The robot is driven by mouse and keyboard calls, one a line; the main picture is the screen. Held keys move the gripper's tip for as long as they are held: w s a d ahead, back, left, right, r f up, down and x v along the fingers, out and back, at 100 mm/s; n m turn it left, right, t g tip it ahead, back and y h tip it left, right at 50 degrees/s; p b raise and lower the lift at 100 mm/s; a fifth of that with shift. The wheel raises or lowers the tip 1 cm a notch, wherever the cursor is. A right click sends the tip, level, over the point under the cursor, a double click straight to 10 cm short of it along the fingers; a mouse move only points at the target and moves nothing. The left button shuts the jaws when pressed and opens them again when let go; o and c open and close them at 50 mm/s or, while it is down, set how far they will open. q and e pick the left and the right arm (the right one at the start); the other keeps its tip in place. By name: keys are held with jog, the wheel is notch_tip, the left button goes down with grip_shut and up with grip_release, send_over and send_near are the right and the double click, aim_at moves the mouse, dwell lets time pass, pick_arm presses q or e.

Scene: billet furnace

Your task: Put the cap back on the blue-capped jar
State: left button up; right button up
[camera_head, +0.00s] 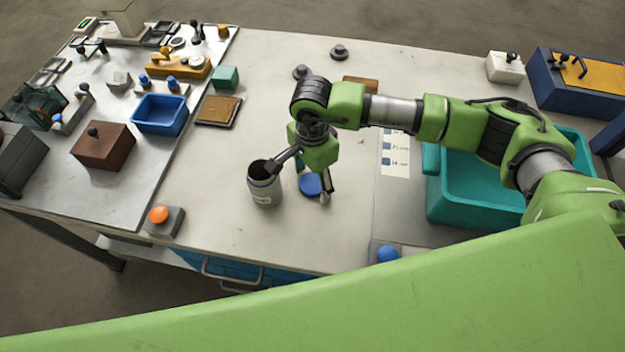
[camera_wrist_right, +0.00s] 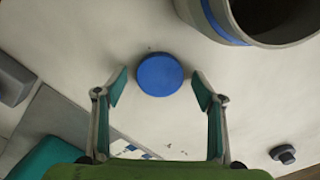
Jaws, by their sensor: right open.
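The jar (camera_head: 264,187) is a grey cylinder with a blue band, standing upright and uncapped on the table; its dark open mouth shows. In the right wrist view the jar (camera_wrist_right: 227,20) is at the top right. The round blue cap (camera_head: 310,184) lies flat on the table just right of the jar. In the right wrist view the cap (camera_wrist_right: 160,75) sits between and slightly beyond the fingertips. My right gripper (camera_wrist_right: 160,90) is open and empty, above the cap; in the head view the right gripper (camera_head: 302,172) partly hides it. My left gripper is not in view.
A teal bin (camera_head: 475,195) stands right of the cap. A button box with an orange top (camera_head: 159,215) is at the front left. A brown-topped tray (camera_head: 218,111), a blue tray (camera_head: 160,114) and small tools lie left.

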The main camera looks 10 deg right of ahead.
aim_at(312, 183)
jog(key=shift+c, duration=0.3)
jog(key=c, duration=0.8)
jog(key=shift+w+r+b, duration=0.1)
jog(key=shift+r+b, duration=0.35)
notch_tip(312, 183, up, 2)
jog(key=shift+a+r+b, duration=0.15)
jog(key=shift+r+b, duration=0.05)
jog(key=shift+b, duration=0.7)
jog(key=shift+s+a+r+b, duration=0.85)
jog(key=shift+s+r, duration=0.8)
jog(key=shift+s, duration=0.55)
jog(key=shift+s+a+r+b, duration=0.6)
jog(key=shift+s+a+r, duration=0.3)
jog(key=shift+s+r, duration=1)
jog(key=shift+s+a+r+b, duration=0.85)
jog(key=shift+s+r, duration=0.5)
jog(key=shift+s, duration=1.1)
